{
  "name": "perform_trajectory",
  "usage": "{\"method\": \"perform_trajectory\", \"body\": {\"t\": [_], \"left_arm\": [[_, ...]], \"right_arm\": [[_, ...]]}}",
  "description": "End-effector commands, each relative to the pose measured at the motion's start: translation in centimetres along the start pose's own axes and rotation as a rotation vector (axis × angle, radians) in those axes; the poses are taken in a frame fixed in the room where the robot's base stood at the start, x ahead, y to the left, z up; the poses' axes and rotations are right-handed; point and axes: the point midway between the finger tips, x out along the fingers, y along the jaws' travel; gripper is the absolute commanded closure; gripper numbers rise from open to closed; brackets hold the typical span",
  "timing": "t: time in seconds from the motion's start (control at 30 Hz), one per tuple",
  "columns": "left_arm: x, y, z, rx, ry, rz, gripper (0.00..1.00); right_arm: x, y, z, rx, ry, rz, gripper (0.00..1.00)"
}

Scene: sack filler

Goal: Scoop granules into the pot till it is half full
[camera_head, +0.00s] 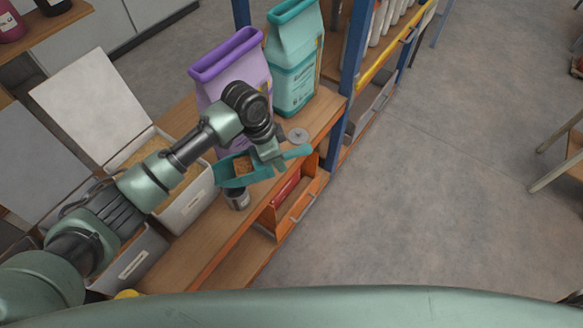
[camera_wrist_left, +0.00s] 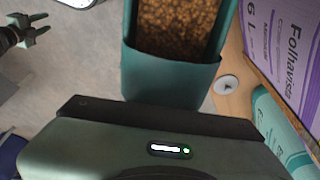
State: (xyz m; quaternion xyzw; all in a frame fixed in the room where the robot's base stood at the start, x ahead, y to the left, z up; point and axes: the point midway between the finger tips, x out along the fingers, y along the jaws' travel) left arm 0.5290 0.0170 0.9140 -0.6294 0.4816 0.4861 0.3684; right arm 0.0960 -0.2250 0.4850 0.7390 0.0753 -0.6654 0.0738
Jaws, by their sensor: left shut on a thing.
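My left gripper (camera_head: 270,157) is shut on the teal scoop (camera_head: 292,152) by its handle. Brown granules (camera_head: 243,166) lie in the scoop, and they also fill much of its bowl in the left wrist view (camera_wrist_left: 178,25). An open white bin (camera_head: 192,207) of granules stands left of the pot, partly behind my arm. My right gripper (camera_wrist_left: 34,28) shows small in the left wrist view, its fingers apart and empty.
A round metal lid (camera_head: 297,135) lies on the bench right of the scoop. A purple bag (camera_head: 235,72) and a teal bag (camera_head: 293,70) stand behind. A blue post (camera_head: 352,60) rises at the bench's right end.

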Motion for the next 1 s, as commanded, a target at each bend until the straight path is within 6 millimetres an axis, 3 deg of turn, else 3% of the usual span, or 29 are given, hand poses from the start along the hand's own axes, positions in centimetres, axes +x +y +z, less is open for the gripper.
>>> {"method": "perform_trajectory", "body": {"t": [0.13, 0.33, 1.0], "left_arm": [[3.3, 1.2, -1.1, 0.156, 0.034, 0.051, 1.0], [5.1, 1.8, -1.5, 0.257, 0.054, 0.075, 1.0], [2.5, 1.7, -1.6, 0.257, 0.245, 0.102, 1.0]], "right_arm": [[-0.6, 0.1, 0.1, -0.001, -0.003, 0.001, 0.64], [-0.7, 0.8, 0.7, -0.005, -0.012, 0.009, 0.64], [-0.7, 1.0, 1.1, -0.006, -0.018, 0.011, 0.64]]}}
